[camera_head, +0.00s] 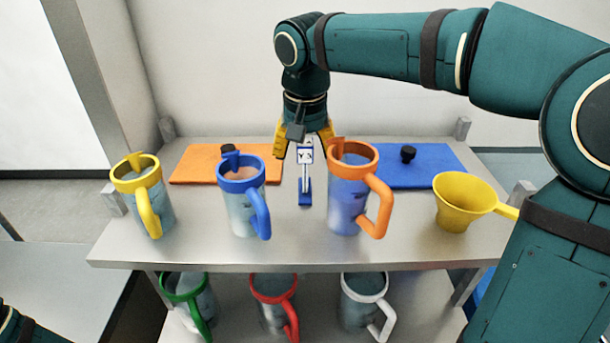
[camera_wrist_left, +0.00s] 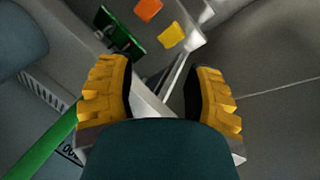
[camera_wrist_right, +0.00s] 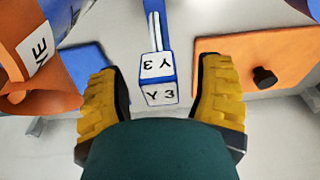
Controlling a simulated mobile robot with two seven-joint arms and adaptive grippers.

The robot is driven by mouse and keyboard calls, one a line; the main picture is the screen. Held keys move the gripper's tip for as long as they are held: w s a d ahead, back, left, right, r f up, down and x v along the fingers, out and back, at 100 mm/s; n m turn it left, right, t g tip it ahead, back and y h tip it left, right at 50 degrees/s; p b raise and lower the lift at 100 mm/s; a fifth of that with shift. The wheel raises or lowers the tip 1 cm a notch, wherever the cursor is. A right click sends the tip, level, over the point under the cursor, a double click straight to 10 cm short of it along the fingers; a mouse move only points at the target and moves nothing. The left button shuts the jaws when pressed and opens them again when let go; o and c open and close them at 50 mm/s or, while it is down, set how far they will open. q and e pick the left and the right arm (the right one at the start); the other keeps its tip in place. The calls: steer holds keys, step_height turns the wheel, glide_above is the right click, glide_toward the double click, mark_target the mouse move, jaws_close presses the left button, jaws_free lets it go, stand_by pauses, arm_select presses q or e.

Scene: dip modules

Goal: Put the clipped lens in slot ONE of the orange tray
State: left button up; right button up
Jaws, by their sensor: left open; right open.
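My right gripper (camera_head: 305,138) is open above the back of the table. Between its fingers (camera_wrist_right: 161,95) is the white and blue head (camera_wrist_right: 158,78) of a slim blue tool, marked "Y 3"; the tool (camera_head: 305,190) also shows in the head view. The fingers look apart from it. An orange flat panel (camera_head: 195,165) with a black knob lies at the back left; no numbered slots are visible on it. I cannot identify a clipped lens. My left gripper (camera_wrist_left: 158,95) is open and empty in its wrist view; its fingers are outside the head view.
Jugs with yellow (camera_head: 150,205), blue (camera_head: 240,200) and orange (camera_head: 348,200) rims stand in front. A yellow funnel-like cup (camera_head: 462,205) is at right. A blue panel (camera_head: 425,165) lies at the back right. Several jugs stand on the lower shelf.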

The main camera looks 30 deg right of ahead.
steer(key=shift+w+f, duration=0.2)
steer(key=shift+f, duration=0.75)
jaws_close()
steer(key=shift+r, duration=0.1)
